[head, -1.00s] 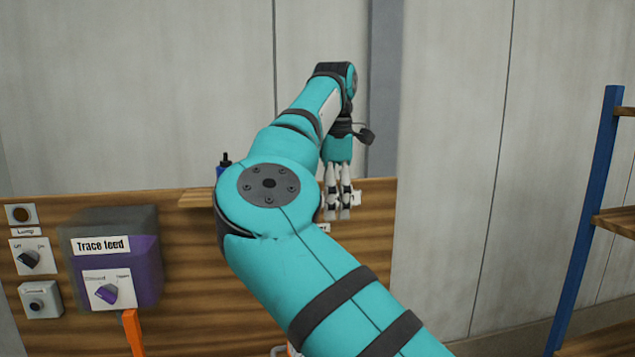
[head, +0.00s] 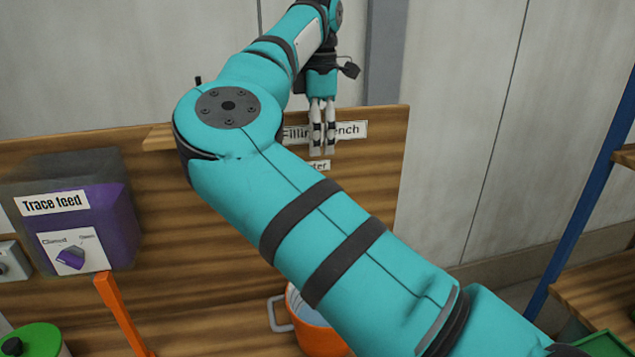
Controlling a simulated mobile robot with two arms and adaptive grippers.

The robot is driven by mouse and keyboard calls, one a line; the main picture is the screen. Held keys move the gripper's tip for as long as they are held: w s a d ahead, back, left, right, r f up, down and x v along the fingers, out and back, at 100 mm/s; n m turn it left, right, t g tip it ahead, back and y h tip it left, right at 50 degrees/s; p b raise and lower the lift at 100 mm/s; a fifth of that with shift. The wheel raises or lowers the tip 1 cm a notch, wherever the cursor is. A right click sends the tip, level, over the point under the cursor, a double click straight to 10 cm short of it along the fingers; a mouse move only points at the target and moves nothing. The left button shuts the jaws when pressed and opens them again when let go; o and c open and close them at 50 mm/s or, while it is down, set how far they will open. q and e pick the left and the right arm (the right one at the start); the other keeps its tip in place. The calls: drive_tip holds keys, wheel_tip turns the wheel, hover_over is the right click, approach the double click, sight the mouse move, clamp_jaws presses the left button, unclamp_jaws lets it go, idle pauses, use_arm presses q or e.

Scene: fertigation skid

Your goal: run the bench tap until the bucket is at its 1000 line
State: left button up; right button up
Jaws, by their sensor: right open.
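An orange bucket (head: 318,338) stands low in the head view, mostly hidden behind my right arm. A pale inner wall and a handle on its left side show; its 1000 line and water level cannot be seen. My right gripper (head: 323,150) is open and empty, pointing down in front of the wooden panel. It overlaps the "Filling bench" sign (head: 349,130) and is well above the bucket. The bench tap is not visible; my arm covers the area between the sign and the bucket. My left gripper is not in view.
A purple and grey "Trace feed" box (head: 118,215) with a knob (head: 71,257) is on the wooden panel (head: 375,170) at left. An orange bar (head: 122,312) rises below it. A green-lidded item (head: 35,341) is at lower left. A blue-post shelf (head: 590,190) stands at right.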

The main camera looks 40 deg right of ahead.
drive_tip(key=f, duration=0.4)
drive_tip(key=f+p, duration=0.1)
drive_tip(key=shift+w+d+f, duration=0.15)
drive_tip(key=shift+w+f, duration=0.15)
drive_tip(key=shift+f, duration=0.1)
wheel_tip(320, 180, down, 7)
drive_tip(key=shift+s+r+p, duration=0.1)
drive_tip(key=shift+r+p, duration=0.1)
drive_tip(key=shift+p, duration=0.65)
drive_tip(key=shift+f, duration=0.65)
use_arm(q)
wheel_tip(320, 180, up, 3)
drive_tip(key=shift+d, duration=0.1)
use_arm(e)
clamp_jaws()
